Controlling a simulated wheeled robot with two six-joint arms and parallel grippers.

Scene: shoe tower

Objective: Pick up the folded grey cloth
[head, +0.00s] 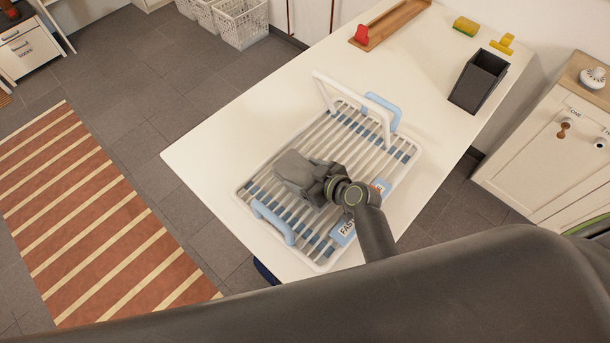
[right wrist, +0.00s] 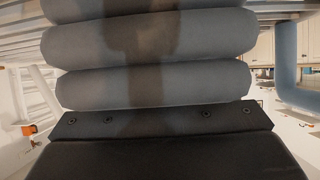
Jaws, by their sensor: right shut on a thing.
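The folded grey cloth (head: 292,168) is at the middle of the white slatted rack (head: 322,267) on the table. My right gripper (head: 318,183) is shut on the cloth from its right side. In the right wrist view the cloth's thick, rounded grey layers (right wrist: 150,85) fill the middle, right in front of the gripper's dark body. The fingertips are hidden there. I cannot tell whether the cloth touches the slats or is just above them. My left gripper is not in view.
The rack has blue handles (head: 273,222) and a raised white bar (head: 326,95). The white table (head: 215,150) is bare left of the rack. A dark open box (head: 478,82), a sponge (head: 466,26) and a wooden tray (head: 398,22) stand towards the back.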

